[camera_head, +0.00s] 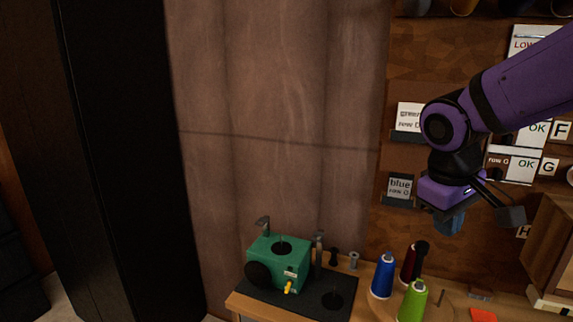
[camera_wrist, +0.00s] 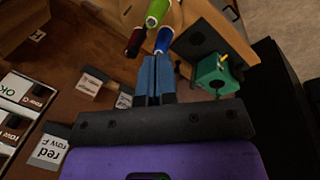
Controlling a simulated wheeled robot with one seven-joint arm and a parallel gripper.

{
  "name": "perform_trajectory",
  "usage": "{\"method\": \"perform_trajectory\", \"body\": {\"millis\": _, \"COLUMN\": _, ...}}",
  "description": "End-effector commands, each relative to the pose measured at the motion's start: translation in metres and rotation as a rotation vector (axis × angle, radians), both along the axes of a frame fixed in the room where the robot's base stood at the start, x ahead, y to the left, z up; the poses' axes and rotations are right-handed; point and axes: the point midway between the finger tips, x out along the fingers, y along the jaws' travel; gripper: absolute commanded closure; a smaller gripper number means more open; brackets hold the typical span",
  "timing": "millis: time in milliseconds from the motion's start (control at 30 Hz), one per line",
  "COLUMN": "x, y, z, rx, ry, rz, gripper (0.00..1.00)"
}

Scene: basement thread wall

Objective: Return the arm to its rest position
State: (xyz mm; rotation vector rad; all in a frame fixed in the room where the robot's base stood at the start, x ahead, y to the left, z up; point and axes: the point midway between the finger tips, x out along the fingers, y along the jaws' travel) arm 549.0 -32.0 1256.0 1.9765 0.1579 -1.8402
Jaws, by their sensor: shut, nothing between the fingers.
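My purple arm (camera_head: 530,80) reaches in from the upper right in the head view. My gripper (camera_head: 450,224) hangs in front of the thread wall, above the bench, with its blue fingers pointing down. In the wrist view my gripper (camera_wrist: 153,78) shows its two blue fingers together with nothing between them. It touches nothing that I can see. Thread cones stand below it on the bench: a blue cone (camera_head: 382,276), a green cone (camera_head: 413,302) and a dark red cone (camera_head: 408,264).
A green machine (camera_head: 279,263) stands on a black mat (camera_head: 330,300) on the wooden bench. Labelled wall shelves (camera_head: 400,204) are close behind my gripper. A wooden box (camera_head: 552,240) is at the right. A black upright panel (camera_head: 125,150) stands left of the curtain.

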Motion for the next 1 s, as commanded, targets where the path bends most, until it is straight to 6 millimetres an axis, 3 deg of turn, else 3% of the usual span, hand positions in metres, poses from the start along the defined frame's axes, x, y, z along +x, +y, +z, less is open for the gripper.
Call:
{"method": "perform_trajectory", "body": {"millis": 200, "x": -0.042, "y": -0.022, "z": 0.03, "rx": 0.127, "ry": -0.127, "rz": -0.128, "gripper": 1.0}}
{"method": "perform_trajectory", "body": {"millis": 533, "x": -0.101, "y": -0.036, "z": 0.055, "rx": 0.273, "ry": -0.317, "rz": -0.285, "gripper": 1.0}}
{"method": "perform_trajectory", "body": {"millis": 700, "x": -0.116, "y": -0.037, "z": 0.06, "rx": 0.307, "ry": -0.371, "rz": -0.323, "gripper": 1.0}}
{"method": "perform_trajectory", "body": {"millis": 1000, "x": -0.119, "y": -0.037, "z": 0.06, "rx": 0.316, "ry": -0.384, "rz": -0.332, "gripper": 1.0}}
